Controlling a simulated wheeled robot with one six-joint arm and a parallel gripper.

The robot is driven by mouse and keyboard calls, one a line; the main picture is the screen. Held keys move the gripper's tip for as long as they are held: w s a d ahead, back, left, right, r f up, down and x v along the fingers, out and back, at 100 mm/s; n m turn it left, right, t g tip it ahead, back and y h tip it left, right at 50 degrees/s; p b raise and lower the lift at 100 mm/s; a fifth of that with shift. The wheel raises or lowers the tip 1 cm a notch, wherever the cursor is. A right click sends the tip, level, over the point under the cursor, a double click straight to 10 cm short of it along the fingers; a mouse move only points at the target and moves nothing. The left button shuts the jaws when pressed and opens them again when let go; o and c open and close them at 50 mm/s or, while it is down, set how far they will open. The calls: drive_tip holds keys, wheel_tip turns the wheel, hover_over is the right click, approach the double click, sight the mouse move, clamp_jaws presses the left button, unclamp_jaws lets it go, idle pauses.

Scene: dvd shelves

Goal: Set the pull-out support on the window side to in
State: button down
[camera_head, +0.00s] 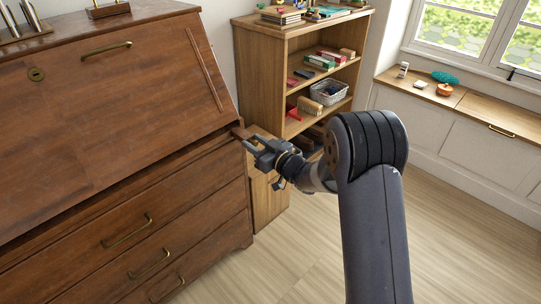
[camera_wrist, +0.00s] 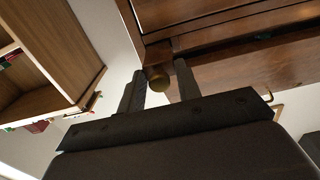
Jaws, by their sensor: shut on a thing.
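The dark wooden drop-front desk (camera_head: 110,110) fills the left of the head view, with its sloping lid closed. The window-side pull-out support (camera_head: 240,133) shows as a small wooden end at the desk's right front edge, just below the lid. My gripper (camera_head: 249,146) is at that end. In the wrist view the support's small rounded knob (camera_wrist: 158,80) lies between the two fingers of my gripper (camera_wrist: 160,92), which is shut on it. How far the support sticks out is hard to tell, as my gripper partly covers it.
Desk drawers with brass handles (camera_head: 128,231) lie below the gripper. An open wooden shelf (camera_head: 262,85) with boxes and a basket stands close behind. A window bench (camera_head: 450,140) is at the right. The floor (camera_head: 290,250) in front is clear.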

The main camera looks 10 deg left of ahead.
drive_tip(key=shift+x, duration=1.2)
drive_tip(key=c, duration=1.4)
unclamp_jaws()
drive_tip(key=shift+s, duration=0.1)
drive_tip(key=p+v, duration=0.1)
drive_tip(key=v, duration=0.9)
drive_tip(key=shift+s+d, duration=0.2)
drive_tip(key=shift+d, duration=0.1)
drive_tip(key=shift+o, duration=0.3)
